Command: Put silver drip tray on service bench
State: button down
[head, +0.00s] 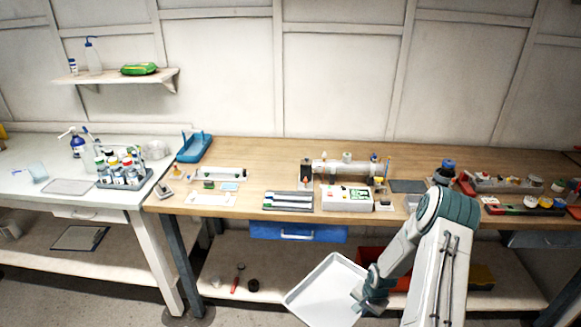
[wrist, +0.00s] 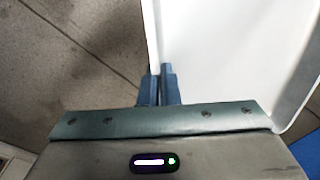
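The silver drip tray (head: 322,290) is a shallow, pale square tray in front of the wooden bench (head: 245,152), below its top. It is held tilted, clear of both bench tops. My gripper (head: 360,296) is at the tray's right edge in the head view. In the wrist view, my gripper's two blue fingers (wrist: 160,86) are close together on the tray's rim, and the tray (wrist: 225,50) extends up and right. A white-topped bench (head: 25,175) stands at the left. I cannot tell which bench is called the service bench.
The wooden bench holds a white box (head: 347,198), a blue rack (head: 195,147) and several small items. The white bench has a bottle caddy (head: 124,181) and a flat clear tray (head: 68,187). A blue drawer (head: 298,232) is under the wooden top. Bare wood shows at the back.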

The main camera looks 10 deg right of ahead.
jog(key=shift+w+d, duration=0.1)
jog(key=w+a+r, duration=0.1)
jog(key=a+r, duration=0.2)
jog(key=r, duration=1.1)
jog(key=w+a+r+m, duration=0.1)
jog(key=a+r, duration=0.2)
jog(key=r, duration=1.2)
jog(key=w+a+r, duration=0.1)
jog(key=a+r, duration=0.2)
jog(key=r, duration=1.2)
jog(key=shift+r, duration=0.1)
